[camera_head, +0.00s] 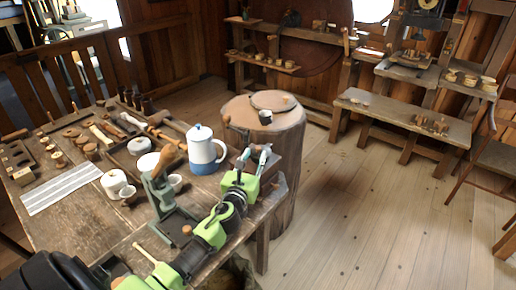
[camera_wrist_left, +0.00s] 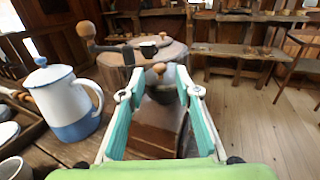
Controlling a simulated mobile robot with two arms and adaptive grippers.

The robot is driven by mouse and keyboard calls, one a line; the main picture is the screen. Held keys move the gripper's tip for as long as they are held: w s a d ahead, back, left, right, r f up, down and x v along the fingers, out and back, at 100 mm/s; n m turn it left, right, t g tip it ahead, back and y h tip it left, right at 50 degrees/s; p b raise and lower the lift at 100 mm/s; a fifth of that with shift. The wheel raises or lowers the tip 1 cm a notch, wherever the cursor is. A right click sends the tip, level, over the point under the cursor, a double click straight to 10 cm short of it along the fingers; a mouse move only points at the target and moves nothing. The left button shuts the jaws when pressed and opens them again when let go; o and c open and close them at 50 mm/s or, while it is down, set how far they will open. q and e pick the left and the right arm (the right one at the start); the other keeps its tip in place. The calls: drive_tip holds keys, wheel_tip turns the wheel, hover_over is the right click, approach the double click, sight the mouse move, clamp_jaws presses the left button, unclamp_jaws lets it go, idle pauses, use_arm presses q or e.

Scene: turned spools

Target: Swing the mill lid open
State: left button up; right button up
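The mill (camera_wrist_left: 150,138) shows in the left wrist view as a brown wooden box with dark metal on top. A small round wooden knob (camera_wrist_left: 158,69) stands at its top, and a dark crank with a wooden grip (camera_wrist_left: 86,29) reaches out to the left. I cannot make out the lid's edge or any gap under it. My left gripper (camera_wrist_left: 160,94) is open, its two teal fingers apart on either side of the knob with nothing clearly held. In the head view the left gripper (camera_head: 256,155) hides much of the mill. My right gripper is not in view.
A white and blue enamel pot (camera_head: 205,152) stands close to the left of the gripper. A green metal stand (camera_head: 164,196) and cups are nearer on the workbench (camera_head: 75,228). A wooden stump (camera_head: 290,130) stands just behind. The floor at right is clear.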

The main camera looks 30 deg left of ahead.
sight(257, 150)
use_arm(q)
drive_tip(key=x, duration=0.5)
clamp_jaws()
